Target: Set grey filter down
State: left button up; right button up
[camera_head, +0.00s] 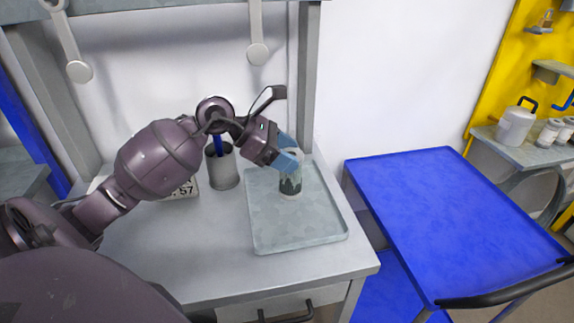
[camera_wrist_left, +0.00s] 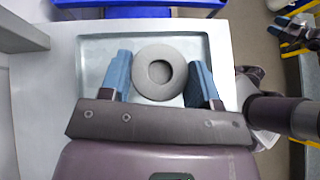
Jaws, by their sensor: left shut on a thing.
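The grey filter (camera_head: 290,187) is a short cylinder, upright over the grey tray (camera_head: 262,240) on the bench. In the left wrist view the filter (camera_wrist_left: 143,84) shows from above as a grey ring with a round hollow. My left gripper (camera_head: 287,158) reaches down from the left, its blue fingers shut on the filter's upper part. In the wrist view the left gripper (camera_wrist_left: 160,84) has one finger on each side of the ring. I cannot tell whether the filter's base touches the tray. My right gripper (camera_wrist_left: 288,30) shows small at the upper right of the wrist view.
A grey cup (camera_head: 222,170) with a blue-handled item stands left of the tray. A plate with numbers (camera_head: 183,191) lies behind my left arm. A blue cart (camera_head: 450,215) stands to the right. The front and right parts of the tray are bare.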

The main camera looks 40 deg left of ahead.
pick_arm(q)
notch_tip(320, 180, down, 3)
jog(key=shift+r, duration=0.1)
jog(key=shift+f, duration=0.2)
jog(key=shift+r, duration=0.1)
jog(key=shift+f, duration=0.2)
jog(key=o, duration=1.3)
jog(key=shift+c, duration=0.2)
jog(key=shift+r, duration=0.15)
